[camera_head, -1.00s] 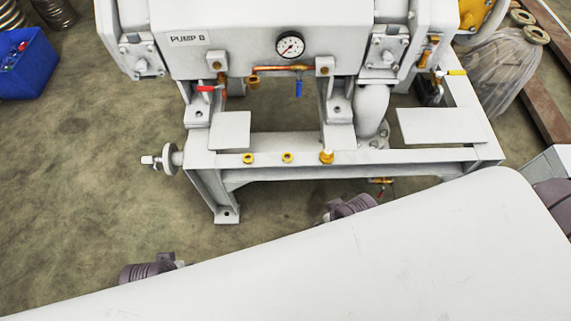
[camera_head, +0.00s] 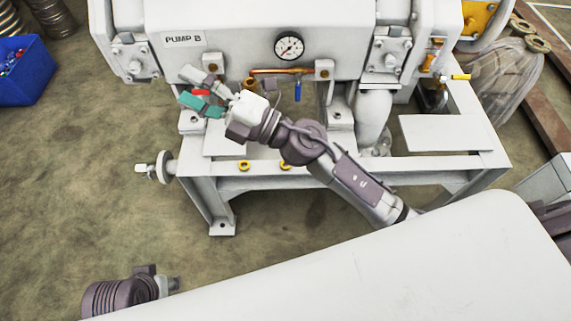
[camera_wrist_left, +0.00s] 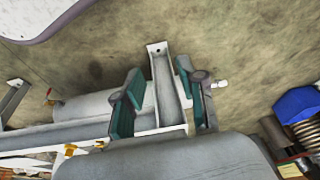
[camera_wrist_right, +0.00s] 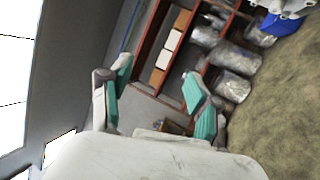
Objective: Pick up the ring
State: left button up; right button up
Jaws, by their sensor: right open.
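Two small yellow rings, the left one (camera_head: 244,165) and the right one (camera_head: 285,165), sit on the front beam of the pump frame in the head view. I cannot tell which ring is meant. My right gripper (camera_head: 189,86) is open, with teal finger pads, above and to the left of both rings. Nothing shows between its fingers in the right wrist view (camera_wrist_right: 158,92). My left gripper (camera_wrist_left: 163,92) is open and empty in the left wrist view. In the head view the left arm is low at the left, far from the rings.
The pump housing (camera_head: 235,60) with a gauge (camera_head: 289,46) stands behind the frame. A red valve handle is close behind my right gripper. A blue-handled valve (camera_head: 298,91) hangs nearby. A blue bin (camera_head: 22,72) stands at far left. The floor between is clear.

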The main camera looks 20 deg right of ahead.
jog(key=s+a+f+n+g, duration=0.2)
jog(key=a+f+n+g, duration=0.2)
jog(key=n+g, duration=0.3)
jog(key=n+g+h+b, duration=0.2)
jog(key=n+g+h, duration=0.45)
jog(key=h, duration=1.15)
send_over(286, 164)
jog(key=shift+t, duration=0.35)
notch_tip(286, 164, down, 26)
jog(key=shift+r, duration=0.2)
jog(key=shift+f, duration=0.4)
notch_tip(286, 164, down, 5)
jog(key=shift+b, duration=0.6)
pick_arm(q)
jog(key=shift+s, duration=0.4)
pick_arm(e)
jog(key=c, duration=0.9)
